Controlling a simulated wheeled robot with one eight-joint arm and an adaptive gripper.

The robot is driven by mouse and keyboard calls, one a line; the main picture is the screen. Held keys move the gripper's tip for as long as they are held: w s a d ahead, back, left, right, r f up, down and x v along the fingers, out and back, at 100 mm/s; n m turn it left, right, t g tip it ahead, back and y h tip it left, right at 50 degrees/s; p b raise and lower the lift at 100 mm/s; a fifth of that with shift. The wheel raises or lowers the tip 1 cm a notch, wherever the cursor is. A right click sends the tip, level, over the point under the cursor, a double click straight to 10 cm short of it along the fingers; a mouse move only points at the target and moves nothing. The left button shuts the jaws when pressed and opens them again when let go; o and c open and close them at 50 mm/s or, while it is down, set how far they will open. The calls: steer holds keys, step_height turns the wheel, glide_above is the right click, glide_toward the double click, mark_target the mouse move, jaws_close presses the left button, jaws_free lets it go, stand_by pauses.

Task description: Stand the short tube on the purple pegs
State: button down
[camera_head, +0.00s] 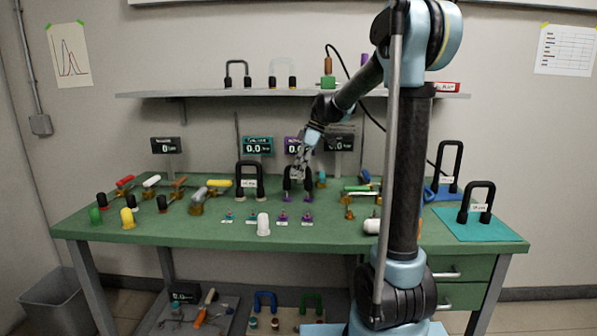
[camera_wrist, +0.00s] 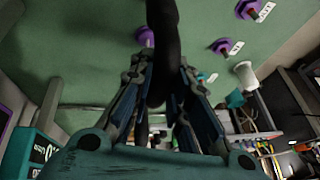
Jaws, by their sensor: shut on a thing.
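The short tube is a black U-shaped piece with thick dark ends (camera_head: 308,185). My gripper (camera_head: 299,172) is shut on it over the back middle of the bench. In the wrist view the black tube (camera_wrist: 163,30) runs up between the fingers (camera_wrist: 165,95). The wrist view shows a purple peg (camera_wrist: 145,37) beside the tube and two labelled ones farther right. I cannot tell whether the tube ends touch any pegs.
Another black U-tube (camera_head: 249,180) stands left of my gripper, close by. Teal pegs (camera_head: 228,216) and a white rounded piece (camera_head: 263,225) are in front. Displays (camera_head: 258,146) stand behind.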

steer(key=shift+f, duration=1.7)
steer(key=c, duration=1.4)
jaws_free()
steer(key=shift+c, duration=0.2)
steer(key=shift+r, duration=0.1)
steer(key=v, duration=1.1)
steer(key=shift+d+r, duration=0.15)
steer(key=shift+r, duration=0.2)
